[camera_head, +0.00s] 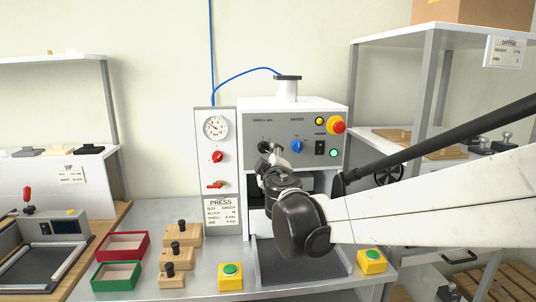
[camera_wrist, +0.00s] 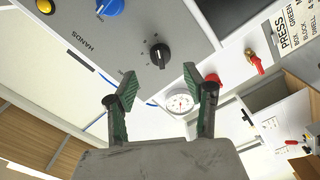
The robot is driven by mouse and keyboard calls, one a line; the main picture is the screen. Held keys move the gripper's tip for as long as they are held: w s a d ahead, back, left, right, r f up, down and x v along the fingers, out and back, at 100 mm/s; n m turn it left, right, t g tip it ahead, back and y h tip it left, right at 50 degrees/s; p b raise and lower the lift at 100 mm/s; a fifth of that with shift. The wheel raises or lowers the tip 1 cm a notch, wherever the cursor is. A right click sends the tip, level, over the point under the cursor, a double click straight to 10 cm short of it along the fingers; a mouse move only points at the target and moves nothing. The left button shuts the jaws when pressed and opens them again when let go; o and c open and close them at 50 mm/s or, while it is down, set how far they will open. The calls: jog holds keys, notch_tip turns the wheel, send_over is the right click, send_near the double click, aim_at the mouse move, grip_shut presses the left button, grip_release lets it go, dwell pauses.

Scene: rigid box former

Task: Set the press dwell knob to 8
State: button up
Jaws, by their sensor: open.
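In the head view my gripper (camera_head: 268,160) is in front of the panel's left part, below the dwell label (camera_head: 262,120), and mostly hides the knob.
A blue knob (camera_head: 297,146) sits right of the dwell knob, with a red emergency button (camera_head: 338,125) farther right. A pressure gauge (camera_head: 215,126) and red valves (camera_head: 217,156) are left. The press card (camera_head: 222,213) lists dwell 8 sec. Red and green box trays (camera_head: 121,245) lie on the bench.

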jog(key=shift+s+d, duration=0.15)
jog(key=shift+s, duration=0.9)
jog(key=shift+s+d, duration=0.15)
jog(key=shift+s, duration=0.9)
jog(key=shift+d, duration=0.1)
jog(key=s+d+f+m+g+h, duration=0.3)
jog(key=s+d+m, duration=0.3)
jog(key=d, duration=0.5)
jog(key=s+d+f+m+g+h, duration=0.2)
jog(key=s+d+m+h, duration=0.15)
jog(key=s+d, duration=0.6)
jog(key=s+f+m+g+y, duration=0.2)
jog(key=s+f, duration=0.4)
jog(key=s, duration=0.3)
jog(key=s+d+f+m+g+y, duration=0.1)
jog(key=s+f+m+g, duration=0.1)
jog(key=s+f, duration=0.4)
jog(key=s+g, duration=0.1)
jog(key=s, duration=0.3)
jog(key=shift+f+g+y, duration=0.25)
jog(key=shift+g+y, duration=0.05)
jog(key=shift+y, duration=0.05)
jog(key=shift+d, duration=0.1)
